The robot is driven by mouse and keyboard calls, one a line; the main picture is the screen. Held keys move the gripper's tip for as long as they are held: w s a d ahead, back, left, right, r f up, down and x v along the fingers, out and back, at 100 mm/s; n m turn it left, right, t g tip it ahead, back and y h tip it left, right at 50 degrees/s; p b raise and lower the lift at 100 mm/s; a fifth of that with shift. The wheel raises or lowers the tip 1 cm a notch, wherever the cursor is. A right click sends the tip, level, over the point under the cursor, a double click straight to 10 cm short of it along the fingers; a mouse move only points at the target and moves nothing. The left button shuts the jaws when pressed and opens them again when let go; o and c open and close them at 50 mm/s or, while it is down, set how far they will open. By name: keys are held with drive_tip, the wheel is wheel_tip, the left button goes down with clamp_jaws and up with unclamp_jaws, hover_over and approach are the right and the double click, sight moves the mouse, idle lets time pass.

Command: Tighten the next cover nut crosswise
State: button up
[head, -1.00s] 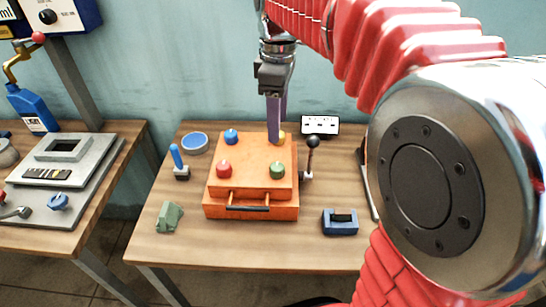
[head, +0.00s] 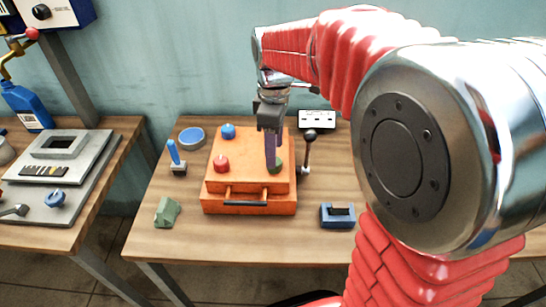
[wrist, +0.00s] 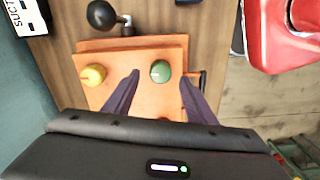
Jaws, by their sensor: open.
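The orange box with its cover (head: 249,200) stands on the wooden table. On the cover sit a blue nut (head: 228,131), a red nut (head: 221,163) and a green nut (head: 279,166), which is partly behind a finger in the head view. A yellow nut (wrist: 93,75) shows in the wrist view and is hidden behind my gripper in the head view. My gripper (head: 271,168) is open and points down over the cover's right side. In the wrist view the green nut (wrist: 160,71) lies between the lines of the two fingers, beyond their tips, and no contact shows.
A black-knobbed lever (head: 308,150) rises close to the box's right side. The table front is mostly clear.

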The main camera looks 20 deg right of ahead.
drive_tip(key=shift+f, duration=1.95)
drive_tip(key=c, duration=0.9)
drive_tip(key=shift+a, duration=0.25)
drive_tip(key=shift+c, duration=0.7)
drive_tip(key=shift+d, duration=0.2)
